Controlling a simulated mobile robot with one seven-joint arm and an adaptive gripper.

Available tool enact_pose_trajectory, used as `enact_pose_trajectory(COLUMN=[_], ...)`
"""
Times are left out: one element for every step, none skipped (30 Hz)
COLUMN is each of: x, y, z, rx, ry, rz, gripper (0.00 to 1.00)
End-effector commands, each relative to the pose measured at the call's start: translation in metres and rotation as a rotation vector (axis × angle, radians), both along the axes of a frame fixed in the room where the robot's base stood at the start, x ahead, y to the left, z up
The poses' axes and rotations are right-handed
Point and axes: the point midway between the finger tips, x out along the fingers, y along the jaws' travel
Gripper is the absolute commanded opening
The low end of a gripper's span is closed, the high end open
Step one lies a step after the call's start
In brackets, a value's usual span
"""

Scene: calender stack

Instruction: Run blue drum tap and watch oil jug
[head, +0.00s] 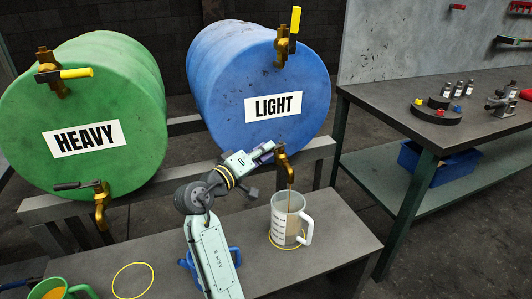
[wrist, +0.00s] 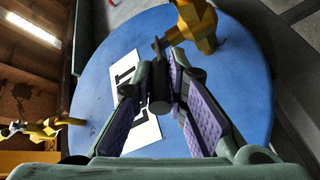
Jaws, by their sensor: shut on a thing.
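The blue drum (head: 235,75) labelled LIGHT lies on a rack, with a brass tap (head: 284,168) low on its front. The tap also shows at the top of the wrist view (wrist: 198,22). My gripper (head: 266,151) is shut on the tap's dark lever (wrist: 158,90), which sits between the two fingers in the wrist view. A thin brownish stream runs from the spout into the clear oil jug (head: 280,215). The jug stands upright on the bench below, its handle to the right. Brownish oil shows inside; its exact level is hard to read.
A green HEAVY drum (head: 85,105) with its own taps is at left. The bench (head: 260,270) has a yellow ring under the jug and an empty ring (head: 132,280) at left. A green jug (head: 58,289) and a partly hidden blue vessel (head: 184,261) stand there. A worktable (head: 390,110) is at right.

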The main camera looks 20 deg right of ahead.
Motion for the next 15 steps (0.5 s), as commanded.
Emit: enact_pose_trajectory(x=[0.004,0.005,0.007,0.008,0.009,0.011,0.012,0.013,0.015,0.016,0.016,0.018,0.019,0.019,0.020], y=[0.003,0.004,0.004,0.004,0.005,0.005,0.005,0.006,0.006,0.006,0.006,0.006,0.006,0.006,0.006], z=[-0.001,-0.001,-0.001,-0.001,-0.001,-0.001,-0.001,-0.001,-0.001,-0.001,-0.001,-0.001,-0.001,-0.001,-0.001], rx=[0.000,-0.001,-0.002,0.000,0.000,-0.001,0.000,-0.001,-0.001,0.000,0.000,-0.001,0.000,0.001,0.000], ry=[0.001,0.000,0.001,0.000,0.000,0.001,0.000,0.001,0.000,0.000,0.000,0.001,0.000,-0.001,0.000], rz=[-0.030,-0.050,-0.079,-0.100,-0.121,-0.149,-0.168,-0.188,-0.214,-0.231,-0.249,-0.270,-0.286,-0.299,-0.315], gripper=[0.00,0.00,0.00,0.00,0.00,0.00,0.00,0.00,0.00,0.00,0.00,0.00,0.00,0.00,0.00])
